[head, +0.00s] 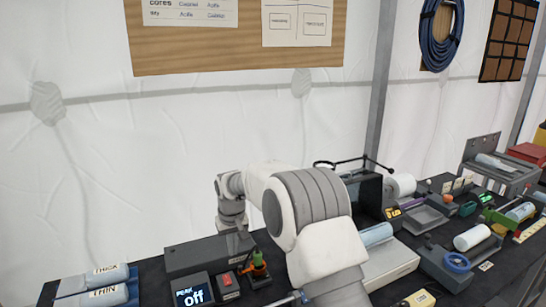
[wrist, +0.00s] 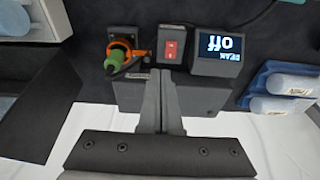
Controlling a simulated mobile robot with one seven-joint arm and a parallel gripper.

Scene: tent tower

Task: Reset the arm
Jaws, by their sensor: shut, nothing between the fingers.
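My gripper (wrist: 160,105) is shut and empty in the wrist view, its two fingers together over a dark grey box (wrist: 205,97). In the head view my arm bends over the table and my gripper's fingertips are hidden behind it or too small to tell. The grey box (head: 187,257) lies below the arm's end in the head view. Next to it are a small display reading "off" (head: 193,293), a red switch box (head: 227,285) and a green-and-orange fitting (head: 259,266). I cannot tell whether the fingers touch the box.
Blue trays with cylinders marked "THIN" (head: 103,295) lie at the left. A black box (head: 364,197), a pale cylinder (head: 376,235) and several small tools crowd the table at the right. A white tent wall (head: 200,130) stands close behind the table. Free space lies above the table.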

